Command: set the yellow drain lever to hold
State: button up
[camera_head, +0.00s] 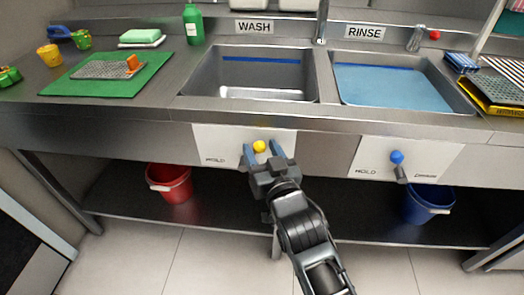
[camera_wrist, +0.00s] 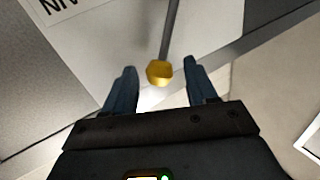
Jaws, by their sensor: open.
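The yellow drain lever (camera_head: 259,146) is a yellow knob on the white panel below the wash sink. My gripper (camera_head: 263,152) is open in front of it, its two blue fingers on either side of the knob. In the wrist view the yellow knob (camera_wrist: 159,72) sits on a thin grey rod between the fingertips of my gripper (camera_wrist: 160,75). I cannot tell whether a finger touches it. The panel (camera_head: 215,143) has HOLD printed at its left; the gripper hides its right part, and part of a label shows at the top left in the wrist view.
A blue lever (camera_head: 397,157) is on the panel under the rinse sink at the right. The wash sink (camera_head: 250,75) is above my gripper. A red bucket (camera_head: 170,184) and a blue bucket (camera_head: 428,203) stand below on the shelf.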

jog(key=shift+w, duration=0.1)
grip_shut()
dwell(0.5)
